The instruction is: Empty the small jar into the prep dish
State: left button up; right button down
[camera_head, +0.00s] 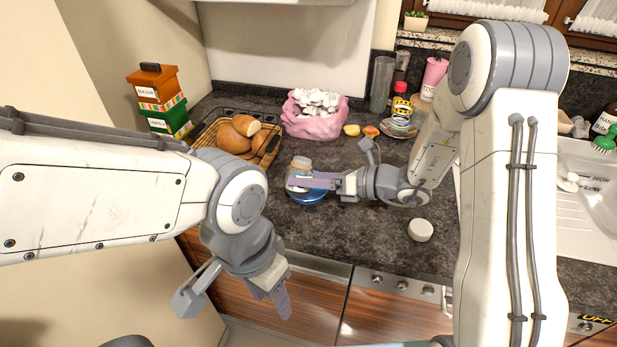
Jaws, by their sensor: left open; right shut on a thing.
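The small jar (300,164) is a pale, glassy container near the middle of the counter. My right gripper (303,181) comes from the right and is shut on it; its finger crosses the front of the jar. A blue dish (309,199), which looks like the prep dish, is right below the jar and partly hidden by the gripper. The jar's tilt and contents are not clear, nor is the inside of the dish. My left gripper (238,300) is open and empty, low in front of the counter edge.
A round white lid-like piece (420,230) lies on the counter to the right. A bread basket (268,148), a pink bag (313,122) and stacked plates (399,128) stand behind. The sink (592,190) is far right. The front middle counter is clear.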

jog(key=shift+s+a+r+m+p, duration=0.1)
jog(key=shift+r+m+p, duration=0.1)
jog(key=shift+m+p, duration=0.55)
jog(key=shift+s+f+g+y+p, duration=0.1)
jog(key=shift+g+y+p, duration=0.2)
jog(key=shift+p, duration=0.2)
jog(key=shift+f, duration=0.1)
jog(key=shift+m+y+p, duration=0.3)
jog(key=shift+m+p, duration=0.45)
jog(key=shift+p, duration=0.15)
jog(key=shift+s+a+m, duration=0.1)
jog(key=shift+m, duration=0.2)
